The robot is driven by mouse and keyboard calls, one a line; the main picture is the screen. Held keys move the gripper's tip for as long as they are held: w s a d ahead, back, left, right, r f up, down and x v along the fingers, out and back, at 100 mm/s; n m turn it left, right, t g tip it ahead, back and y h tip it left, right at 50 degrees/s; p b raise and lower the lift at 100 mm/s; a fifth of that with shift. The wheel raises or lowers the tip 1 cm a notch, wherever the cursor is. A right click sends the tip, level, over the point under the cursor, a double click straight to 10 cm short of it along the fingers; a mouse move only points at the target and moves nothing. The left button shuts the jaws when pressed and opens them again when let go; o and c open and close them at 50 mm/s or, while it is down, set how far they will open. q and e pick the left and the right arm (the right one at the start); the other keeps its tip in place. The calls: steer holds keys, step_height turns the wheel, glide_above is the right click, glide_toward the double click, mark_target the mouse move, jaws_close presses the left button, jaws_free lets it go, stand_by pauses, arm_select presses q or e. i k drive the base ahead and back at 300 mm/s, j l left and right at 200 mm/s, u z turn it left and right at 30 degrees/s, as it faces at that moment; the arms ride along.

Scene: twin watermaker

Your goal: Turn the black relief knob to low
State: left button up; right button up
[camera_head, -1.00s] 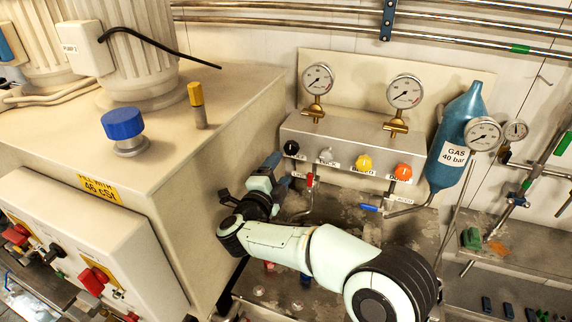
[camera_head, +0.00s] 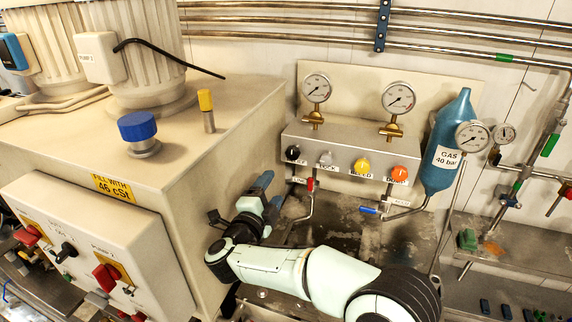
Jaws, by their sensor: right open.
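The black relief knob (camera_head: 293,153) is the leftmost of the knobs along the front of the grey valve block (camera_head: 345,146). The end of its label shows below it; its pointer setting is too small to read. My right gripper (camera_head: 271,191) is open, with blue fingertips pointing up toward the panel. It is below and left of the black knob, apart from it, close to the side of the beige tank. Nothing shows between its fingers. My left gripper is not in view.
A white knob (camera_head: 326,158), a yellow knob (camera_head: 362,165) and an orange knob (camera_head: 400,173) follow to the right. A red-handled valve (camera_head: 310,184) hangs below the block, near my gripper. The beige tank (camera_head: 238,125) bounds the left; a blue gas bottle (camera_head: 441,145) stands right.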

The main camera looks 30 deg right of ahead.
mark_target(292, 153)
steer(key=k+j, duration=0.35)
steer(key=j, duration=0.3)
steer(key=k+j, duration=0.2)
steer(key=j, duration=0.1)
